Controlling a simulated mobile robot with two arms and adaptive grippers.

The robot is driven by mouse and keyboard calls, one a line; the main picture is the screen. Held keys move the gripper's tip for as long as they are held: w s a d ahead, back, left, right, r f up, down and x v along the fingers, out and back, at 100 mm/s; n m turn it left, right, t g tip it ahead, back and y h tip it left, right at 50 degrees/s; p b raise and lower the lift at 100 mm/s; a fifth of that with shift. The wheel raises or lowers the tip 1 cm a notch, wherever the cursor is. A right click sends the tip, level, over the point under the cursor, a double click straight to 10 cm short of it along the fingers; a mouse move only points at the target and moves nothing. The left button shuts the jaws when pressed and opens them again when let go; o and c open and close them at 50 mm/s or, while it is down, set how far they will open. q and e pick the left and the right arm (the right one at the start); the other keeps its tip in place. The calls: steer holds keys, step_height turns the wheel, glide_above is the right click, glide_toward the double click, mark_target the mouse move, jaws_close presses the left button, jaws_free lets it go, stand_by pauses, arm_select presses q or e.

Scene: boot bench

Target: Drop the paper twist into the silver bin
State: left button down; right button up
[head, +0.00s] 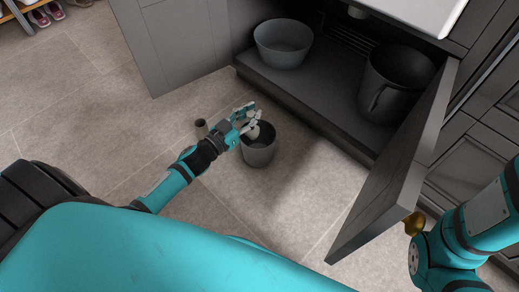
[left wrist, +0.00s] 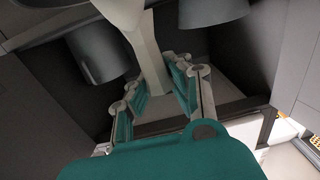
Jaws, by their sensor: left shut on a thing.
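My left gripper (head: 249,118) is above the silver bin (head: 258,153), a grey open-topped bin standing on the tiled floor. The gripper is shut on the paper twist (head: 254,131), a small pale piece that shows at the fingers over the bin's mouth. In the left wrist view the paper twist (left wrist: 150,58) is a pale, narrow shape that widens at the top, between the teal-padded fingers (left wrist: 163,92). The fingers hide part of it in the head view. My right gripper is out of the picture; only part of my right arm shows.
A small dark cup (head: 201,125) stands on the floor left of the bin. The open cabinet holds a grey basin (head: 283,42) and a dark pot (head: 393,82). Its open door (head: 390,190) juts out to the right. The floor at left is mostly clear.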

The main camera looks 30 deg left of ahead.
arm_select(q)
steer(key=c, duration=1.2)
jaws_free()
steer(key=shift+s+f, duration=0.1)
steer(key=shift+s, duration=0.05)
steer(key=shift+s+a, duration=0.2)
steer(key=shift+s, duration=0.15)
steer(key=v, duration=1.1)
steer(key=shift+s+d, duration=0.1)
